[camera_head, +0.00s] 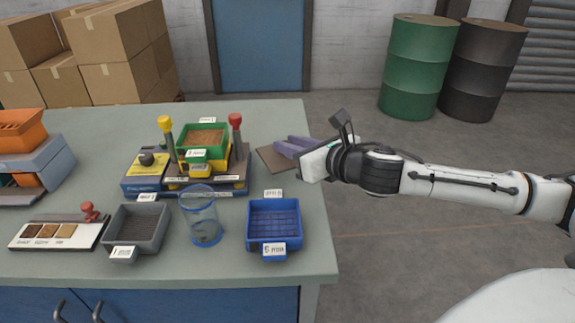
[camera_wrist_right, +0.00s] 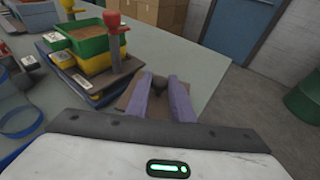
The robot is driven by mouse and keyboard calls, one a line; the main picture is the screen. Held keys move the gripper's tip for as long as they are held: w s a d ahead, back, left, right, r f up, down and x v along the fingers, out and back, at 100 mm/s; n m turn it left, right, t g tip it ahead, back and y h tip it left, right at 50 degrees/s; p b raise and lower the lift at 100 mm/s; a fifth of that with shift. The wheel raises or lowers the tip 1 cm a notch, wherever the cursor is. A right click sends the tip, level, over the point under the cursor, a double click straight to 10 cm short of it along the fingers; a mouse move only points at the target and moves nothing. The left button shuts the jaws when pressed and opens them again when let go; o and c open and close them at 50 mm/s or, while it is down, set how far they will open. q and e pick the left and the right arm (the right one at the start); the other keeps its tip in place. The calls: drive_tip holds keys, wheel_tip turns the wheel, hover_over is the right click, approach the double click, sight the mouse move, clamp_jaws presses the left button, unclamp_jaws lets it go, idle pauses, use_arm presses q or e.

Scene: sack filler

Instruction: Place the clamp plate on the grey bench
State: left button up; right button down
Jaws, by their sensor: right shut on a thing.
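The clamp plate (camera_head: 272,160) is a flat brown plate at the right side of the grey bench (camera_head: 315,236). My right gripper (camera_head: 284,148) comes in from the right with its purple fingers over the plate. In the right wrist view the plate (camera_wrist_right: 128,94) shows below and between the fingers (camera_wrist_right: 158,90). A dark part of it stands between the fingertips, and the gripper is shut on it. The fingers hide part of the plate. I cannot tell whether the plate touches the bench or is slightly above it. My left gripper is not in view.
Left of the plate is a fixture (camera_head: 215,182) with a green tray (camera_head: 203,152) and red and yellow posts. A blue bin (camera_head: 274,232), a clear cylinder (camera_head: 204,222) and a grey bin (camera_head: 137,235) stand nearer. The bench's right edge is close to the plate.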

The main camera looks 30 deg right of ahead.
sight(291, 162)
drive_tip(key=shift+f, duration=0.7)
wheel_tip(291, 162, down, 3)
drive_tip(key=shift+f+b, duration=0.1)
drive_tip(key=shift+b, duration=0.4)
drive_tip(key=shift+f, duration=0.1)
drive_tip(key=c, duration=1.5)
unclamp_jaws()
drive_tip(key=shift+c, duration=0.2)
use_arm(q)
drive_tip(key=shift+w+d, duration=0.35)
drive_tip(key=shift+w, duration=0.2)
